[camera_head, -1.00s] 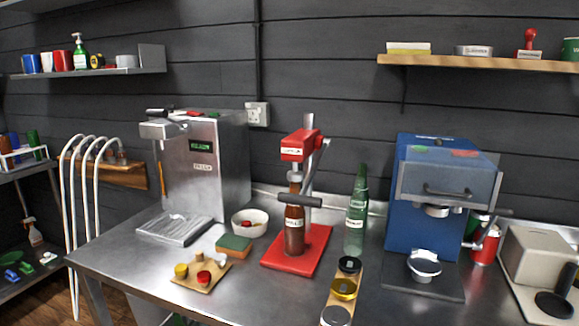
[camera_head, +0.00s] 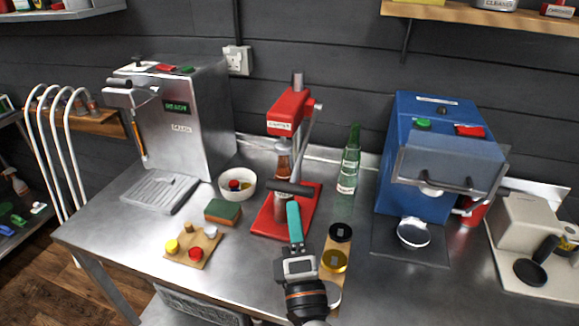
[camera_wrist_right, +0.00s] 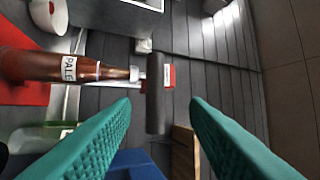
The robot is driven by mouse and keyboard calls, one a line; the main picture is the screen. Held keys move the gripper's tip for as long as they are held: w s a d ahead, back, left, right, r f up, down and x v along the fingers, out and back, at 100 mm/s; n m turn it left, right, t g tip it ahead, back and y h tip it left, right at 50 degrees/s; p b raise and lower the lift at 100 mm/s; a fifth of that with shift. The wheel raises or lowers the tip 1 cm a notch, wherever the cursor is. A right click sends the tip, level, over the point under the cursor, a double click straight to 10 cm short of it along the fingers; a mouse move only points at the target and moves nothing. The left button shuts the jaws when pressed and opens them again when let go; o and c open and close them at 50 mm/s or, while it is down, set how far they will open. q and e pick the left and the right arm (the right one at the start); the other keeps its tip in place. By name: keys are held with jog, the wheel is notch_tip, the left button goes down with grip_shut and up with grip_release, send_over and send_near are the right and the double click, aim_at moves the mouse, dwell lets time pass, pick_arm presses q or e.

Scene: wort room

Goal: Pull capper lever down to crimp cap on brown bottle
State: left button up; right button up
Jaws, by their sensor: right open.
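The red capper (camera_head: 288,112) stands on its red base (camera_head: 268,218) mid-table. Its lever ends in a dark horizontal handle (camera_head: 291,188), in front of the bottle. The brown bottle (camera_head: 283,158) stands upright under the capper head, its lower part hidden behind the handle and my gripper. My right gripper (camera_head: 293,206) reaches in from the front, just below the handle. In the right wrist view its teal fingers are spread wide, with the handle (camera_wrist_right: 156,95) showing in the gap, not gripped. The brown bottle (camera_wrist_right: 45,66) lies left there. My left gripper is out of view.
A green bottle (camera_head: 348,165) stands right of the capper. A cap holder (camera_head: 334,262) lies close to my right gripper. A sponge (camera_head: 222,211), a white bowl (camera_head: 239,187) and a small board (camera_head: 190,250) are to the left. A blue machine (camera_head: 440,160) is on the right.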

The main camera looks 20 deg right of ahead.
aim_at(291, 183)
jog(key=p+x, duration=0.3)
jog(key=x, duration=0.4)
jog(key=shift+w+d+f, duration=0.1)
jog(key=shift+w+d, duration=0.05)
jog(key=shift+w, duration=0.2)
jog(key=shift+w+d+r+p, duration=0.1)
jog(key=shift+w+r+p, duration=0.2)
jog(key=shift+w, duration=0.2)
jog(key=shift+w+f, duration=0.1)
jog(key=shift+w, duration=0.05)
jog(key=shift+w, duration=0.1)
grip_shut()
